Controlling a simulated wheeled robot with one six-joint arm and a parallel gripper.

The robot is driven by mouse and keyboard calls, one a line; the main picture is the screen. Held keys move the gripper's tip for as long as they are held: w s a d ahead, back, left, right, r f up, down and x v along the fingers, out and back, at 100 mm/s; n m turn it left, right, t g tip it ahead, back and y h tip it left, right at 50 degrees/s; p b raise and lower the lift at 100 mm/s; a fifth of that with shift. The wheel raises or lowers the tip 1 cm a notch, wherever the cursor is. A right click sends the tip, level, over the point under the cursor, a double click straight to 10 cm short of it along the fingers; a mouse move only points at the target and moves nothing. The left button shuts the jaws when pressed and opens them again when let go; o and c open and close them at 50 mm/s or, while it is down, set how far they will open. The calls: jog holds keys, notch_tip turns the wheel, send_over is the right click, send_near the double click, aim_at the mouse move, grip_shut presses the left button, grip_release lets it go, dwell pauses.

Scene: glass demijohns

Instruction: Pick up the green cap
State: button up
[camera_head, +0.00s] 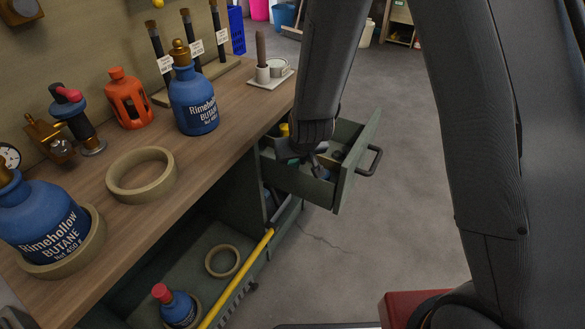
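I cannot make out a green cap in this view. My gripper (307,155) is down at the open drawer (318,190) at the right end of the workbench, at the end of my dark arm. The arm's end hides much of the drawer's inside. Small dark and pale pieces show around the gripper, too small to name. A small yellow thing (284,129) shows just left of it. Whether the fingers are open or shut does not show.
Blue butane bottles (195,103) stand on the workbench (112,213), one inside a tape roll (62,268). An orange cage-like piece (129,100) stands behind. A yellow bar (238,276) crosses below, beside the lower shelf. The floor (400,190) right of the drawer is clear.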

aim_at(293, 162)
jog(key=shift+x, duration=1.1)
jog(key=c, duration=0.7)
jog(key=shift+r, duration=0.15)
notch_tip(293, 162, up, 12)
jog(key=p, duration=0.5)
jog(key=s+d+p, duration=0.2)
jog(key=s+p, duration=0.2)
jog(key=s, duration=0.4)
jog(key=s+d+p, duration=0.2)
jog(key=s+p, duration=0.2)
jog(key=s, duration=0.5)
jog(key=shift+s+d, duration=0.2)
jog(key=shift+d, duration=0.15)
